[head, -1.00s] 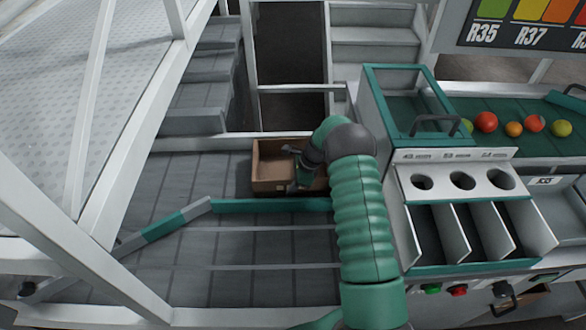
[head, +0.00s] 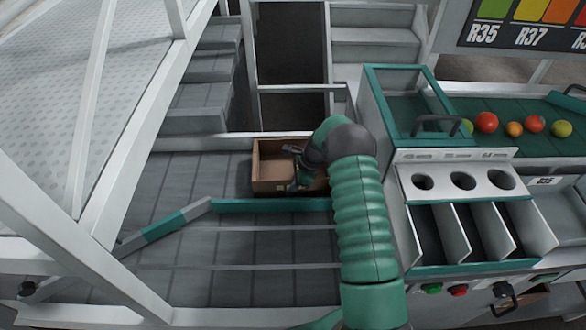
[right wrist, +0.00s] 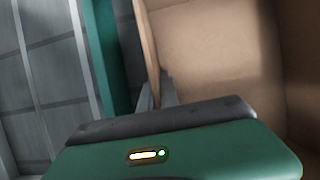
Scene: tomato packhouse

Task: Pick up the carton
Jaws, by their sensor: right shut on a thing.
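The carton (head: 268,186) is an open brown box standing on the grey tiled surface, against the white rail at the back. It is empty where I can see into it. My right gripper (head: 294,152) reaches over the carton from the right and is shut on its wall. In the right wrist view the carton (right wrist: 215,50) fills the right side, and its wall edge runs down to the fingers of my right gripper (right wrist: 165,92). My right arm hides the carton's right end. My left gripper is not in view.
A green guide rail (head: 270,205) runs just in front of the carton. A sorting machine (head: 455,185) with chutes stands to the right, with several tomatoes (head: 486,122) on its belt. White frame posts (head: 75,250) stand at the left. The tiled surface in front is clear.

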